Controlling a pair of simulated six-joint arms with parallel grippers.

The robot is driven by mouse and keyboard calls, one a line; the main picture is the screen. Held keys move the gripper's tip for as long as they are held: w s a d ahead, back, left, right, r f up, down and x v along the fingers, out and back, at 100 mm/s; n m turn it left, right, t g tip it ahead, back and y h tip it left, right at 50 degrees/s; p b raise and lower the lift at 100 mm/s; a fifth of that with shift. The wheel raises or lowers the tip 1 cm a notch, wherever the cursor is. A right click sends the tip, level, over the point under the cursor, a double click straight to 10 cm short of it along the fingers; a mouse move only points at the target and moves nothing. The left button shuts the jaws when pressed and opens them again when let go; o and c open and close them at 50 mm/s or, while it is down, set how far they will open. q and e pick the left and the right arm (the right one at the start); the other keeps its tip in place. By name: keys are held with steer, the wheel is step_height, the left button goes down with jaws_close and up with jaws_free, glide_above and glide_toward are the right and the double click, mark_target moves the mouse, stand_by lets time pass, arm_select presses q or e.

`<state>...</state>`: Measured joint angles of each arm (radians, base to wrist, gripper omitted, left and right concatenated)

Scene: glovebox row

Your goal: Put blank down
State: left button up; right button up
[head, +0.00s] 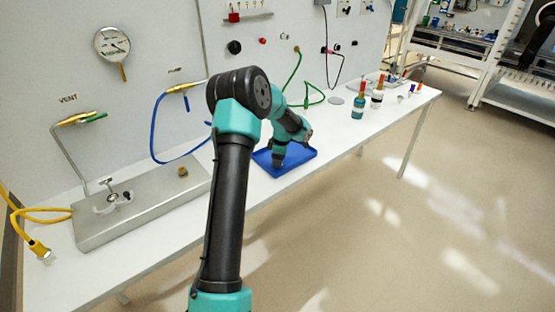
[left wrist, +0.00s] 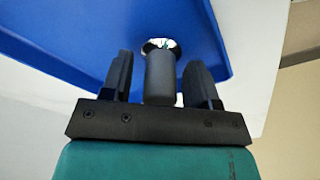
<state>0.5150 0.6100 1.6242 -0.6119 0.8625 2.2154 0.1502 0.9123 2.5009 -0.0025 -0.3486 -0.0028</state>
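My left gripper (head: 278,165) points down at the blue tray (head: 304,157) on the bench in the head view. In the left wrist view its two dark fingers (left wrist: 160,72) stand apart. A dark grey cylinder (left wrist: 160,80) lies between them with a gap on each side. At its far end is a small shiny round piece (left wrist: 160,44) over the blue tray floor; this looks like the blank, with the cylinder perhaps its stem. I cannot tell whether it touches the tray. The head view hides it behind my gripper. My right gripper is not in view.
A metal plate (head: 140,210) with small fittings lies left of the tray. A blue hose (head: 153,135) hangs behind, and a green hose (head: 292,75) hangs at the wall. Bottles (head: 358,105) stand further right. The bench front edge runs close to the tray.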

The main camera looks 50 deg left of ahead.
arm_select(q)
step_height(320, 180, up, 12)
steer(key=w+d, duration=0.1)
steer(key=shift+d, duration=0.2)
stand_by(0.5)
steer(key=shift+w, duration=0.1)
stand_by(0.4)
steer(key=s+d+f+m+t+h, duration=0.15)
steer(key=d+f+m+h, duration=0.25)
steer(key=d+f+m, duration=1.45)
steer(key=s+d+f+m, duration=0.3)
steer(key=s+d+f, duration=0.3)
steer(key=s+d, duration=0.3)
steer(key=s+d+f+m+h, duration=0.1)
steer(key=s+d+f+m, duration=0.2)
steer(key=s+d+f, duration=0.4)
steer(key=s+d, duration=0.1)
steer(key=d, duration=0.5)
steer(key=shift+s+f, duration=0.15)
steer(key=shift+s, duration=0.2)
